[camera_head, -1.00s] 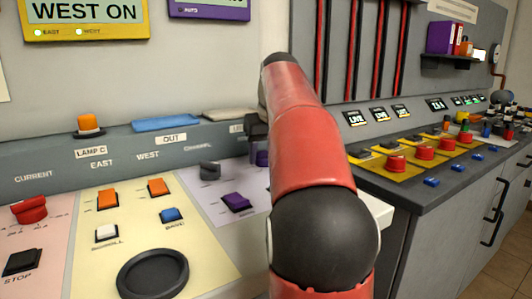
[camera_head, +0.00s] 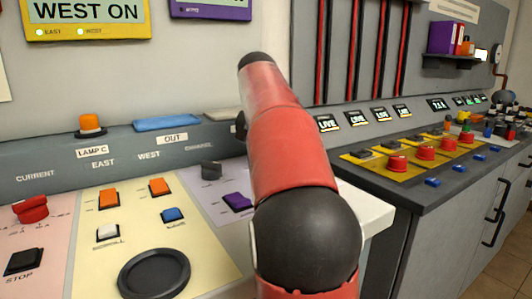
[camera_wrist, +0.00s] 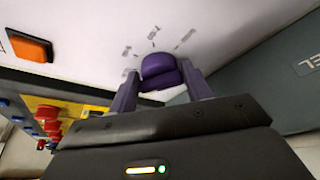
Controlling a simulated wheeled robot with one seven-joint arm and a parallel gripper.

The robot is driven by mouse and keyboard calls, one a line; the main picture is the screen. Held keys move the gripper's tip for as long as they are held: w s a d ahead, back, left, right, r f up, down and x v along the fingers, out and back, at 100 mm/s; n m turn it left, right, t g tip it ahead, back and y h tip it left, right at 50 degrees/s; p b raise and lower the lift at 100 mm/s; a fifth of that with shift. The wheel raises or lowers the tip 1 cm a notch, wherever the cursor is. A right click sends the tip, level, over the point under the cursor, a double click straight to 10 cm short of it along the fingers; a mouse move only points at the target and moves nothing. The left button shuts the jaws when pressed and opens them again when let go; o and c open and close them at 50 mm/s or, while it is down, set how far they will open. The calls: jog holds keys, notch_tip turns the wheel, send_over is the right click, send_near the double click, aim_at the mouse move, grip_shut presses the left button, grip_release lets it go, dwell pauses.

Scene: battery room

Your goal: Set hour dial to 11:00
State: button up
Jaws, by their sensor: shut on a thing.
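A purple rotary knob (camera_wrist: 160,66), which I take to be the hour dial, sits on a pale panel in the wrist view. Small markings fan out around it, too blurred to read, so I cannot tell its setting. My gripper (camera_wrist: 160,78) has one finger on each side of the knob and is shut on it. In the head view my red and black arm hides the knob and the gripper.
A purple rocker switch (camera_head: 238,202) and a dark knob (camera_head: 211,169) are left of my arm. An orange button (camera_wrist: 30,46) is at the wrist view's upper left. A second console with red buttons (camera_head: 397,163) stands at right.

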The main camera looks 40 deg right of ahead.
jog(key=shift+w+a+m+g+h, duration=0.1)
jog(key=shift+m+g+h, duration=0.25)
jog(key=shift+m, duration=0.85)
jog(key=o, duration=0.8)
jog(key=v, duration=0.7)
jog(key=shift+w, duration=0.15)
jog(key=shift+r, duration=0.4)
jog(key=shift+s, duration=0.2)
